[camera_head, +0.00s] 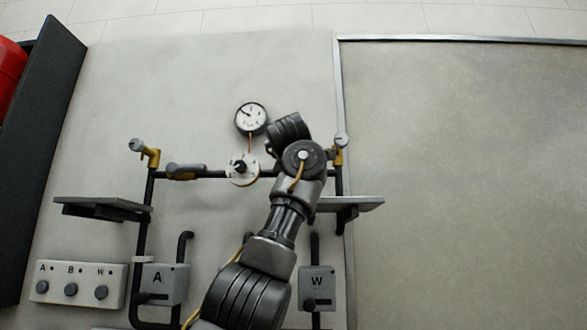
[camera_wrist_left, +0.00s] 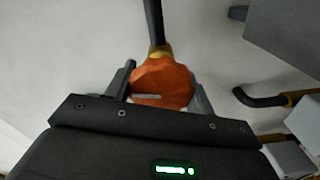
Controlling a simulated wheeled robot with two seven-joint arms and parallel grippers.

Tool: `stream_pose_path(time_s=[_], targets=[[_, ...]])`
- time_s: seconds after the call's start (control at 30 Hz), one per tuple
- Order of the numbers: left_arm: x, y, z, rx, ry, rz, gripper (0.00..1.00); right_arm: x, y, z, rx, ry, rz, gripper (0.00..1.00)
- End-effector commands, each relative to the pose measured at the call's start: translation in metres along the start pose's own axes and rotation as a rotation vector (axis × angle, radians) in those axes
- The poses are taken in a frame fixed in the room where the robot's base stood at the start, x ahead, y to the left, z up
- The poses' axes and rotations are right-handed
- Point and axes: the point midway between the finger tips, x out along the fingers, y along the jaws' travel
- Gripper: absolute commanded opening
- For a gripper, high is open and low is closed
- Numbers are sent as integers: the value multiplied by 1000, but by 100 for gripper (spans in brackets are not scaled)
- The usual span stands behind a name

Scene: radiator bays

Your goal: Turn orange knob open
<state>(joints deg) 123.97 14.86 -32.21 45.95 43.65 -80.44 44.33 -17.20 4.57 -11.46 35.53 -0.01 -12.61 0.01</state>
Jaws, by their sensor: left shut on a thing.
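The orange knob (camera_wrist_left: 162,84) fills the middle of the left wrist view, on a dark pipe (camera_wrist_left: 154,20) with a brass collar. My left gripper (camera_wrist_left: 163,92) is shut on it, one finger on each side. A light slot mark on the knob's face lies level. In the head view my left arm (camera_head: 290,215) reaches up across the pipework and hides the knob and the gripper's fingers. My right gripper is not in view.
A round gauge (camera_head: 251,118) and a white dial (camera_head: 242,169) are beside my arm. Grey shelves (camera_head: 102,207) stick out left and right. Boxes marked A (camera_head: 165,284) and W (camera_head: 317,288) and a switch panel (camera_head: 77,284) sit below.

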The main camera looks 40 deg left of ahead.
Motion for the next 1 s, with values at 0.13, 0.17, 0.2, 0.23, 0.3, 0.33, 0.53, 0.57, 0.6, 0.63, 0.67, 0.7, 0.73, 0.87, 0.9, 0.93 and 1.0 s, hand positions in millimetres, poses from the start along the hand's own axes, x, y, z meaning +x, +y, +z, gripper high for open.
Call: stream_pose_path(time_s=[0.13, 0.17, 0.2, 0.23, 0.3, 0.33, 0.53, 0.57, 0.6, 0.63, 0.67, 0.7, 0.73, 0.87, 0.9, 0.93, 1.0], targets=[[1, -3, 3, -93, -6, -7, 31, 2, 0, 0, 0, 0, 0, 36], [1, -3, 3, -108, -6, -7, 31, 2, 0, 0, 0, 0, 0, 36], [1, -3, 3, -127, -6, -7, 31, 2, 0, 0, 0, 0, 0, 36], [1, -3, 3, -142, -5, -7, 31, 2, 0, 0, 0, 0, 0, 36], [1, -3, 3, -168, -6, -7, 31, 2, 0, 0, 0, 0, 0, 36], [1, -3, 3, -178, -6, -7, 31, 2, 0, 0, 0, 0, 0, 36], [1, -3, 3, -219, -5, -7, 31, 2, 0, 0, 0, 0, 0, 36], [1, -3, 3, -222, -5, -7, 31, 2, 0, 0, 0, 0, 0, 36], [1, -3, 3, -225, -5, -7, 31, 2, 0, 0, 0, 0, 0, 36], [1, -3, 3, -227, -5, -7, 31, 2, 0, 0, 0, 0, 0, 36], [1, -3, 3, -229, -5, -7, 31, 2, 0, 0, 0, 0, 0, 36], [1, -3, 3, -230, -5, -7, 31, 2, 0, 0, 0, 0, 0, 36], [1, -3, 3, -230, -5, -7, 31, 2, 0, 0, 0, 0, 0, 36], [1, -3, 3, -231, -5, -7, 31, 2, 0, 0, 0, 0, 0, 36], [1, -3, 3, -231, -5, -7, 31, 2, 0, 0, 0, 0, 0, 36], [1, -3, 2, -231, -5, -7, 31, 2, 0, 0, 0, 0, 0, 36], [1, -3, 2, -231, -5, -7, 55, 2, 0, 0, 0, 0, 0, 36]])
